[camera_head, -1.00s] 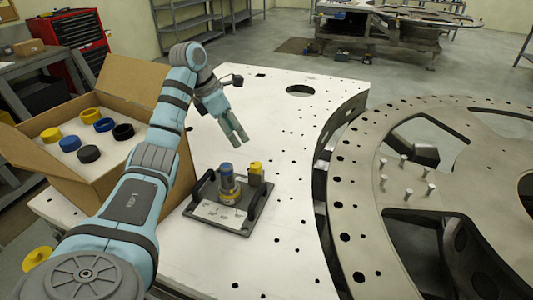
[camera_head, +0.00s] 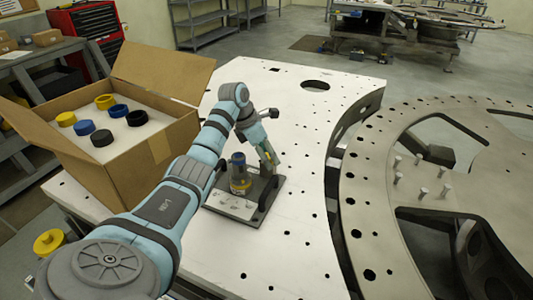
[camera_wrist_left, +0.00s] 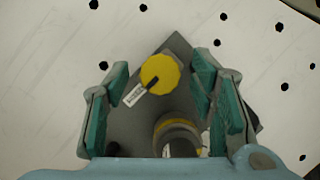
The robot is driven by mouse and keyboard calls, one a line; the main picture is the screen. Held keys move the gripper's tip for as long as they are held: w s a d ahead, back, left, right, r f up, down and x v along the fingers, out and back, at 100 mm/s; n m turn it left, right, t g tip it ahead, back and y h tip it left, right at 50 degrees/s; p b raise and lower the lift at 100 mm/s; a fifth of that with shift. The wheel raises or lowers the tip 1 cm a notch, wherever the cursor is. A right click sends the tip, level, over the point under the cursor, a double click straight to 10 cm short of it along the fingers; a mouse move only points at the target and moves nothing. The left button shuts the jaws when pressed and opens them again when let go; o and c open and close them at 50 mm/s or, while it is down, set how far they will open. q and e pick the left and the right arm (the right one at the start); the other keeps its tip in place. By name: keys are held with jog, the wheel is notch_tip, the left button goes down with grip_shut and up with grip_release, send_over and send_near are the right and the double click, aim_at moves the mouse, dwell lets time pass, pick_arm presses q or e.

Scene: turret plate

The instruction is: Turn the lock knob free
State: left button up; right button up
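The yellow lock knob (camera_wrist_left: 160,72) has a dark slot mark and a small white label beside it. It sits on a dark fixture plate (camera_wrist_left: 130,130), which lies on the white turret plate. In the head view, the fixture's base (camera_head: 274,192) shows, with a blue-topped metal cylinder (camera_head: 239,172) on it; my gripper mostly covers the knob there. My left gripper (camera_head: 268,158) points down at the knob. In the wrist view, its two green-padded fingers (camera_wrist_left: 162,80) are apart, one each side of the knob, with gaps between. My right gripper is out of view.
A cardboard box (camera_head: 160,150) with yellow, blue and black rings stands left of the fixture. The white plate (camera_head: 300,210) has holes and is otherwise mostly clear to the right. A large metal ring (camera_head: 360,200) lies beyond its right edge.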

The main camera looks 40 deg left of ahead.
pick_arm(q)
jog(key=shift+s, duration=0.15)
jog(key=c, duration=1.1)
jog(key=shift+s+d+r+n+y+p, duration=0.15)
jog(key=shift+r+n+y+p, duration=0.2)
jog(key=shift+n+p, duration=0.95)
jog(key=shift+p, duration=0.25)
jog(key=shift+w+f, duration=0.2)
jog(key=shift+f, duration=0.1)
jog(key=o, duration=1.1)
jog(key=shift+o, duration=0.2)
jog(key=shift+w, duration=0.15)
